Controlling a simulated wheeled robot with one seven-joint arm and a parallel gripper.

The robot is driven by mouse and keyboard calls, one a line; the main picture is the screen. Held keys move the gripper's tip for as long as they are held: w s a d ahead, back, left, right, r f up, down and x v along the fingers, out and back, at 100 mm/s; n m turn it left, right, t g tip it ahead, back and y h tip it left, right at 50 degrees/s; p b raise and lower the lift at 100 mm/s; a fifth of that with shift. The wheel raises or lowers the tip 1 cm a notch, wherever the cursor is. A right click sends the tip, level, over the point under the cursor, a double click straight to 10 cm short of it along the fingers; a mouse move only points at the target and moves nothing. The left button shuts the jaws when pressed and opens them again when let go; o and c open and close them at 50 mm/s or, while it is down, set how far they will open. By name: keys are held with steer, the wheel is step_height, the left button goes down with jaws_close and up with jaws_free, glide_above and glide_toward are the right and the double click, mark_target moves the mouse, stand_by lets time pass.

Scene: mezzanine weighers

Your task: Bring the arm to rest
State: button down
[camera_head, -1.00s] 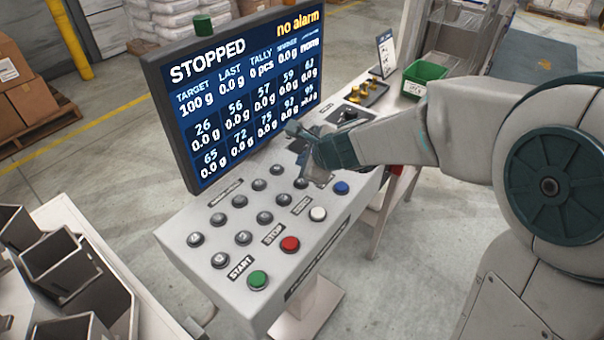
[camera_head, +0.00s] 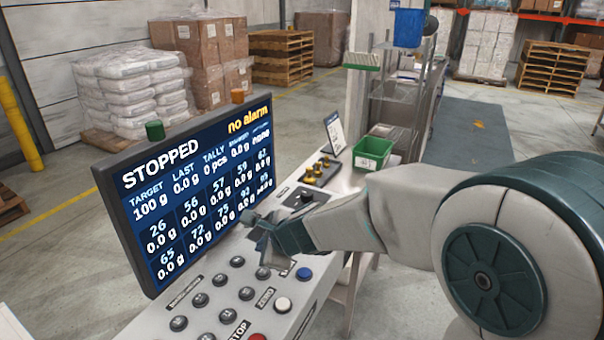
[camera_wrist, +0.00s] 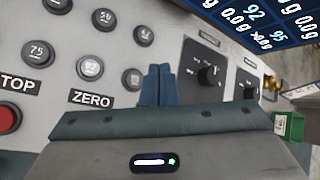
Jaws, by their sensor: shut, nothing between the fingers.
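My gripper (camera_head: 262,236) is over the far right part of the grey control panel (camera_head: 262,290), in front of the screen. In the wrist view its two dark fingers (camera_wrist: 156,84) are together with nothing between them. They point at the panel face between the round buttons and a black rotary knob (camera_wrist: 208,75). I cannot tell whether the fingertips touch the panel. My arm reaches in from the right of the head view, bent at the elbow.
The screen (camera_head: 190,195) reads STOPPED and "no alarm" and stands close to my gripper's left. A blue button (camera_head: 304,273) and a white button (camera_head: 283,304) are below it. Beyond are brass weights (camera_head: 320,168) and a green bin (camera_head: 372,152). Open floor lies behind.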

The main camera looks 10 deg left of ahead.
steer(key=s+d+r+n+g+h, duration=0.1)
steer(key=s+d+n+h, duration=0.1)
steer(key=s+d+n, duration=0.3)
steer(key=s+d+r+n+h, duration=0.1)
steer(key=s+d+n, duration=0.5)
steer(key=d, duration=0.8)
steer(key=s+d+r+n+g+h, duration=0.1)
steer(key=s+d+n+h, duration=0.3)
steer(key=s+d+n, duration=0.2)
steer(key=s+d, duration=0.2)
steer(key=d, duration=0.2)
steer(key=shift+g, duration=0.3)
